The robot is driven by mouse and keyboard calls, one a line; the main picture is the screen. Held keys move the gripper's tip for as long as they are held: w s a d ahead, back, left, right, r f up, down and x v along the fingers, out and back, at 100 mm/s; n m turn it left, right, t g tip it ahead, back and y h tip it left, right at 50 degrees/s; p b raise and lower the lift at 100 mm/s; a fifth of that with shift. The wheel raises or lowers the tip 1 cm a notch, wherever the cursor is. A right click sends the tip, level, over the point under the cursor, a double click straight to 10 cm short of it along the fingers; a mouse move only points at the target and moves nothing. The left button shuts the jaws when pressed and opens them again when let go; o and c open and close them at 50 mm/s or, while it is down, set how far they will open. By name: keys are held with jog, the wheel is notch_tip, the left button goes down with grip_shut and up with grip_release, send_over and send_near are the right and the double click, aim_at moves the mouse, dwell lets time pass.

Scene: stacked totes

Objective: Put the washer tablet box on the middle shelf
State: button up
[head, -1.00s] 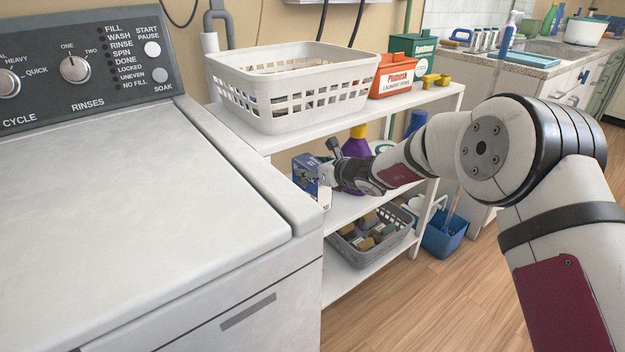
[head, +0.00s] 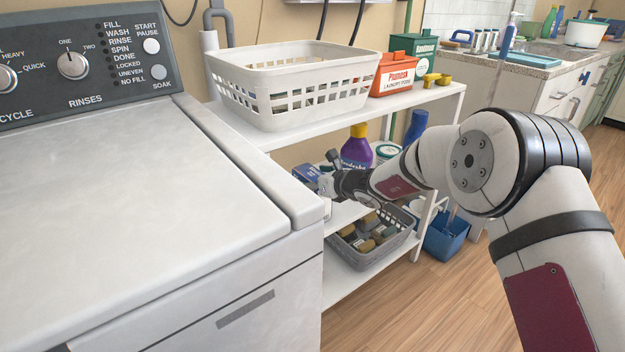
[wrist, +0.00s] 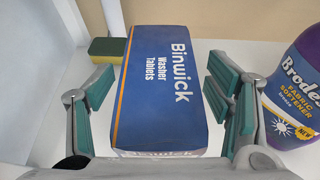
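The washer tablet box (wrist: 155,85), blue with an orange stripe and "Binwick Washer Tablets" on it, rests on the white middle shelf (head: 345,215). In the head view the box (head: 306,173) is partly hidden by the washing machine and my gripper. My gripper (head: 328,188) is at the shelf's front left. In the wrist view its two green-padded fingers (wrist: 160,88) stand open on either side of the box, with a gap on both sides.
A purple fabric softener bottle (wrist: 297,85) stands close right of my right finger. A yellow-green sponge (wrist: 107,50) lies left of the box. The washing machine (head: 130,190) borders the shelf on the left. A grey basket (head: 375,243) sits on the shelf below.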

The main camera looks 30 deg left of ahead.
jog(key=shift+r, duration=0.1)
jog(key=shift+d+r, duration=0.2)
jog(key=shift+d, duration=0.05)
jog(key=p+v, duration=0.2)
jog(key=v, duration=0.9)
jog(key=shift+s+d, duration=0.2)
